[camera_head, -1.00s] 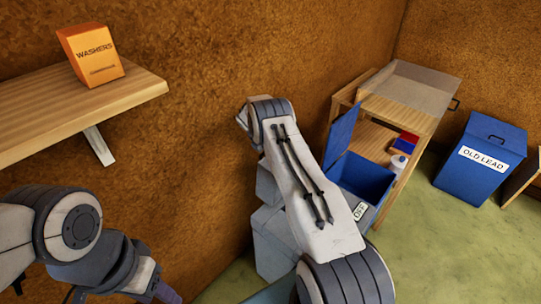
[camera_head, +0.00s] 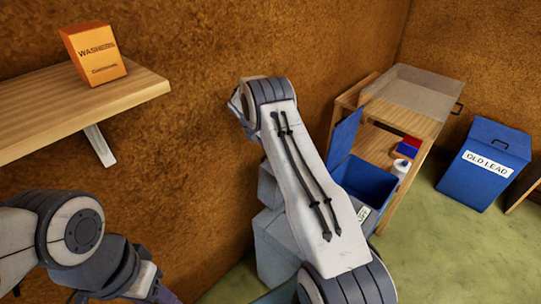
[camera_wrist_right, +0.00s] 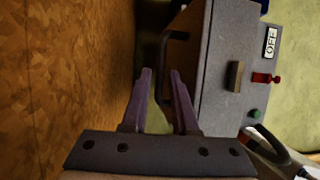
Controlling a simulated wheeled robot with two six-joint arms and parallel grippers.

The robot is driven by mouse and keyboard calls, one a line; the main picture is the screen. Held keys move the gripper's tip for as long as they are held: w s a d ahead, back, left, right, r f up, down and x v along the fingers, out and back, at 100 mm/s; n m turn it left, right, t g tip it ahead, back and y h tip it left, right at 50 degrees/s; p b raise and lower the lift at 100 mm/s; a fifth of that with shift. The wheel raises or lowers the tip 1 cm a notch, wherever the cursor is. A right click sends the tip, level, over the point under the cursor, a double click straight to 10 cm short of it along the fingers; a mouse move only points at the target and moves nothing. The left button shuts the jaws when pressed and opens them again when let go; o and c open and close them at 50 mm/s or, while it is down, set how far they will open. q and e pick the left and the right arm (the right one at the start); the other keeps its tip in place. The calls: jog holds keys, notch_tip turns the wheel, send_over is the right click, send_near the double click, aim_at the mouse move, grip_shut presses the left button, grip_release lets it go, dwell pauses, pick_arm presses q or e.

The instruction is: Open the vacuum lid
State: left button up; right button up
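The grey vacuum body (camera_head: 280,245) stands against the wall, partly hidden behind my right arm in the head view. Beside it is a blue open-topped box (camera_head: 368,178) with a blue panel (camera_head: 345,136) standing upright at its back edge. In the right wrist view the grey body (camera_wrist_right: 222,70) shows an OFF label (camera_wrist_right: 270,42), a switch, a red knob and a green button. A dark bar handle (camera_wrist_right: 167,48) sticks out from its side. My left gripper (camera_head: 165,294) is mostly cut off at the bottom edge.
A wooden shelf (camera_head: 70,112) with an orange WASHERS box (camera_head: 94,56) is at left. A wooden bench (camera_head: 400,110) with a bottle and red and blue items stands behind the blue box. A blue OLD LEAD bin (camera_head: 484,165) is at right. Green floor is clear in front.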

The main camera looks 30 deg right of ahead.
jog(key=shift+v, duration=1.35)
